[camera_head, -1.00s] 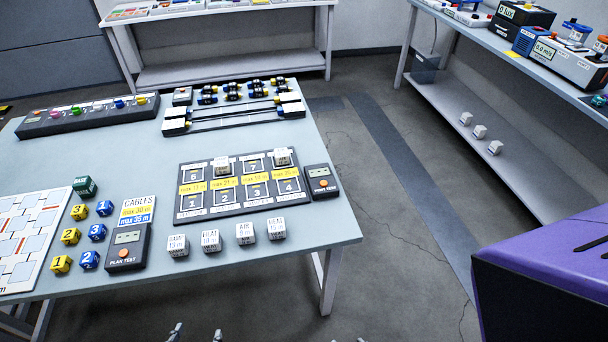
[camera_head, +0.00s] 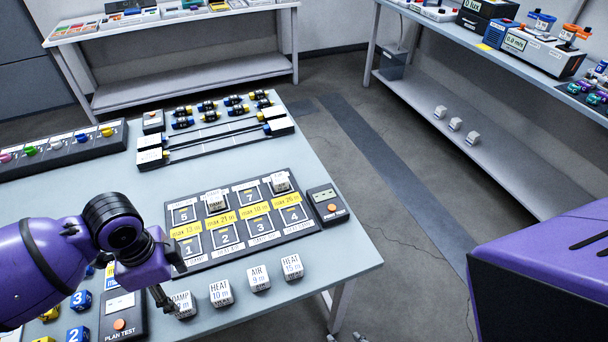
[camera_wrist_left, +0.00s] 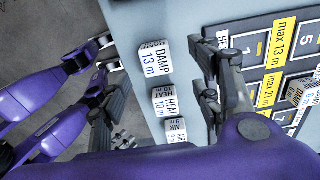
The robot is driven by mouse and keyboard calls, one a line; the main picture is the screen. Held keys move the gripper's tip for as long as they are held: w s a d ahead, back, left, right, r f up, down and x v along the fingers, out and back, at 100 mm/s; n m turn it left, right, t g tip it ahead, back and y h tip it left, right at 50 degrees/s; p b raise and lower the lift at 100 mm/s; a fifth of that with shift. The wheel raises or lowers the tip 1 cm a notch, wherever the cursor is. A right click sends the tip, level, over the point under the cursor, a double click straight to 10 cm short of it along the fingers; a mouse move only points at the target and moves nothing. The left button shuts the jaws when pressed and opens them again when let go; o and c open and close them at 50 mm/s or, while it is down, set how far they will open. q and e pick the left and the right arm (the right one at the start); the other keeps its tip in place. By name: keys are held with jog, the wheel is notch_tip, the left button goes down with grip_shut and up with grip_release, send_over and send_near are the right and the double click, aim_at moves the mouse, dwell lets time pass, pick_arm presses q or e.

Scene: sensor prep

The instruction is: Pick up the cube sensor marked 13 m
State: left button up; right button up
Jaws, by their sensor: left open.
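The cube sensor marked DAMP 13 m (camera_wrist_left: 152,58) is white and sits on the table. In the head view this cube (camera_head: 185,306) is at the left end of the front row, partly covered by my left gripper. My left gripper (camera_head: 162,297) is open and reaches down at this cube. In the left wrist view the cube lies in the gap between the fingers of my left gripper (camera_wrist_left: 160,65), apparently not gripped. Only the fingertips of my right gripper (camera_head: 344,338) show at the bottom edge of the head view; its opening is unclear.
The HEAT 10 m cube (camera_head: 221,293) stands close right of it, then the AIR 9 m cube (camera_head: 259,278) and HEAT 15 m cube (camera_head: 292,267). Behind is the numbered board (camera_head: 240,255), holding two cubes. The PLAN TEST box (camera_head: 122,318) is close on the left.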

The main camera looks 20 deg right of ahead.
aim_at(181, 301)
pick_arm(q)
jog(key=shift+s+a+f, duration=0.1)
jog(key=shift+s+f, duration=0.05)
jog(key=shift+f, duration=0.35)
jog(key=shift+s+a+f, duration=0.1)
jog(key=shift+f, duration=0.4)
jog(key=shift+d+f, duration=0.1)
jog(key=shift+f, duration=0.5)
jog(key=f, duration=0.4)
jog(key=shift+d+f, duration=0.15)
jog(key=shift+d, duration=0.05)
jog(key=c, duration=1.2)
jog(key=shift+c, duration=0.2)
pick_arm(e)
jog(key=shift+s+f, duration=0.2)
jog(key=shift+s, duration=0.3)
jog(key=shift+s+f, duration=0.2)
jog(key=shift+s, duration=0.25)
